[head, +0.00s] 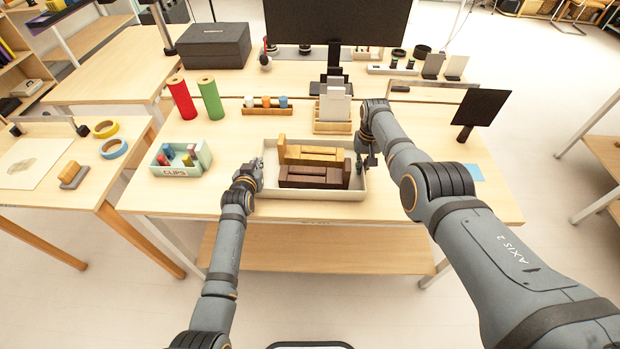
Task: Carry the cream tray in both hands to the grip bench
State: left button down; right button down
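The cream tray (310,194) sits on the wooden table in the middle of the head view. It holds several dark brown and tan wooden blocks. My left gripper (256,176) is at the tray's left wall. My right gripper (367,162) points down at the tray's right wall, near its back corner. Both are too small in the picture to tell whether their fingers are open or shut on the walls. No spot in view is clearly marked as the grip bench.
Left of the tray is a pale green clips box (181,158). Behind it stand a red roll (182,98) and a green roll (210,99). A wooden card holder (332,126) stands close behind the tray. A small black screen (483,106) is to the right.

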pick_arm(q)
jog(key=shift+f+b, duration=0.35)
jog(key=shift+f, duration=0.2)
pick_arm(e)
jog(key=shift+f, duration=0.6)
pick_arm(q)
jog(key=c, duration=1.8)
grip_release()
jog(key=shift+r, duration=0.2)
pick_arm(e)
jog(key=c, duration=1.8)
grip_release()
jog(key=shift+r, duration=0.25)
pick_arm(q)
jog(key=shift+o, duration=1.4)
jog(key=shift+s+p, duration=0.1)
jog(key=shift+p, duration=0.2)
pick_arm(e)
jog(key=shift+o, duration=1.4)
pick_arm(q)
jog(key=v, duration=0.7)
jog(key=shift+s+r, duration=0.15)
jog(key=shift+s, duration=0.15)
jog(key=shift+w, duration=0.1)
pick_arm(e)
jog(key=shift+r, duration=0.55)
notch_tip(320, 180, up, 11)
